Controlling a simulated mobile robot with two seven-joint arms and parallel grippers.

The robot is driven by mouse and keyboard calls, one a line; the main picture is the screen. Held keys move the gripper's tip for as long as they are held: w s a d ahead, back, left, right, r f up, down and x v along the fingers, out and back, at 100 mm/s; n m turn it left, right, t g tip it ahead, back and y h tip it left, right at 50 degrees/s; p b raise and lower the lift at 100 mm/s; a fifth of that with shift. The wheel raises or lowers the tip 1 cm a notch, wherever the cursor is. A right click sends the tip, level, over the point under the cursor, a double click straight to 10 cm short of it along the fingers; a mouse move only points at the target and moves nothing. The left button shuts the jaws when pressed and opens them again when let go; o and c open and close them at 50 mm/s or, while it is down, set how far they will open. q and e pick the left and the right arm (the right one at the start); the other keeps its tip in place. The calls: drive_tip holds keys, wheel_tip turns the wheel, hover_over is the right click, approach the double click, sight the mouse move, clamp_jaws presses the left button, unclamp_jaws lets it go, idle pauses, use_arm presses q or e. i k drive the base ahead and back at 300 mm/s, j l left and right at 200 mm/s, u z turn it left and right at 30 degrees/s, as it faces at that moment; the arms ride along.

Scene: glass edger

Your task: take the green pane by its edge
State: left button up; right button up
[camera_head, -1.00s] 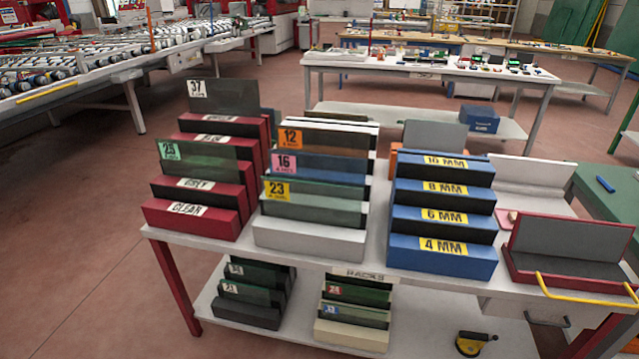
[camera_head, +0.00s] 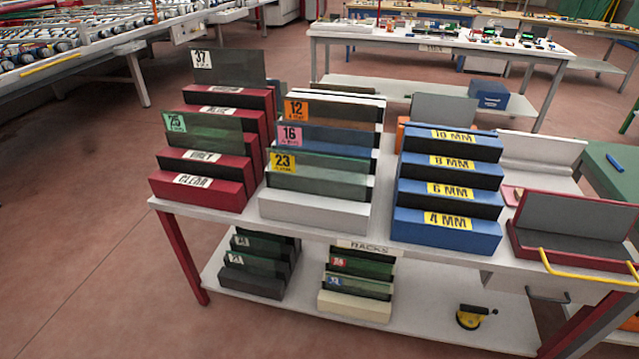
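A dark green-tinted pane (camera_head: 218,134) with a green "25" label stands upright in the stepped red rack (camera_head: 200,194) at the left of the table. A paler grey-green pane (camera_head: 335,183) with a yellow "23" label stands in the front slot of the white rack (camera_head: 310,211). Several dark green panes, such as one with a red label (camera_head: 365,266), stand in small racks on the lower shelf. I cannot tell from colour alone which one is the green pane. The panes' lower edges are hidden in the racks. Neither of my grippers is in view.
A stepped blue rack (camera_head: 446,235) with thickness labels stands right of the white rack. A red-framed holder (camera_head: 570,257) and yellow handle (camera_head: 585,277) are at the table's right end. A yellow-and-black tool (camera_head: 470,317) lies on the lower shelf. The floor at left is clear.

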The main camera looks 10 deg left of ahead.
sight(206, 133)
drive_tip(key=i+j+z, duration=0.35)
drive_tip(key=j, duration=0.75)
drive_tip(key=j+z, duration=0.35)
drive_tip(key=j, duration=0.7)
drive_tip(key=j+z, duration=0.35)
drive_tip(key=j, duration=0.85)
